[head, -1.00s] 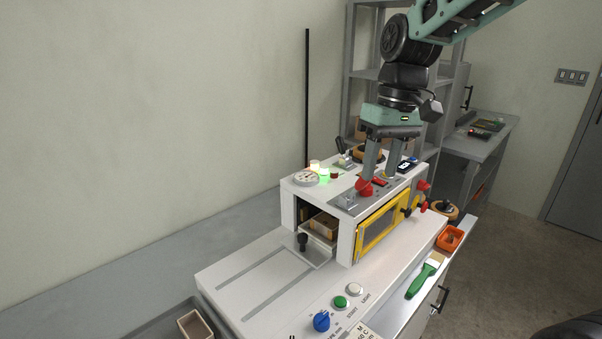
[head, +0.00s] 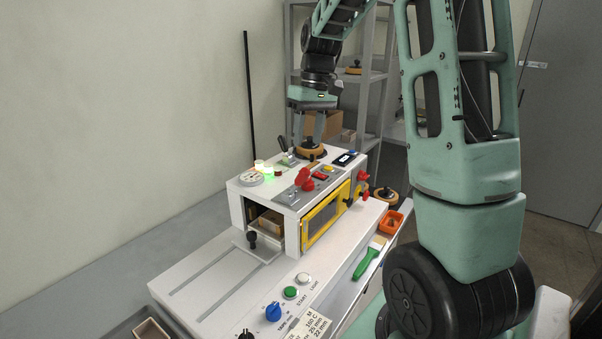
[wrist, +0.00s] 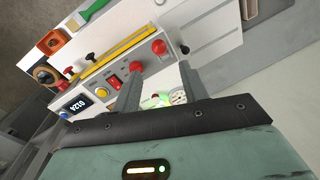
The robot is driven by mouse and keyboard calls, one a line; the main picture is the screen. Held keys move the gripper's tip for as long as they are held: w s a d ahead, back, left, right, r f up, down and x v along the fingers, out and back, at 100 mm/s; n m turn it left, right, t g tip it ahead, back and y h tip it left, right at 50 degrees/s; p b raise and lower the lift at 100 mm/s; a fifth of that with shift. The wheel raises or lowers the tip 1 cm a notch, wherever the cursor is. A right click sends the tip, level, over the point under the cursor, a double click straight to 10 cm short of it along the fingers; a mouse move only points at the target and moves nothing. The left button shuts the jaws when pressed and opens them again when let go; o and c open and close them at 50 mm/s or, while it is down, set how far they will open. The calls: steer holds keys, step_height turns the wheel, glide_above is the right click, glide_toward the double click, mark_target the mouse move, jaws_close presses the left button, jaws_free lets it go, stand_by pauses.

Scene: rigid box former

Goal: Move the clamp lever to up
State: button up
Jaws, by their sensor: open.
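The white box-forming machine (head: 240,215) stands on the bench. On its top is a silver plate with a red-knobbed lever (head: 304,180); red knobs also show in the wrist view (wrist: 159,47). A small dark-handled lever (head: 284,143) stands at the back of the top, left of my gripper. I cannot tell for sure which is the clamp lever. My gripper (head: 308,141) points down, open and empty, over the back of the machine top; its spread fingers also show in the wrist view (wrist: 160,70). Contact with any part is not clear.
A dial gauge (head: 250,178), lit lamps (head: 265,169) and a display (head: 345,158) crowd the top. A yellow-framed window (head: 325,215) is on the side. A green brush (head: 369,257) and orange bin (head: 391,222) lie beside it. Shelving (head: 372,95) stands behind.

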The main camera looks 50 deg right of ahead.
mark_target(303, 174)
steer(key=f, duration=0.3)
steer(key=a+f+p, duration=0.1)
steer(key=f, duration=0.6)
steer(key=shift+a+f, duration=0.35)
steer(key=shift+w+r+p, duration=0.1)
steer(key=shift+p, duration=0.2)
jaws_close()
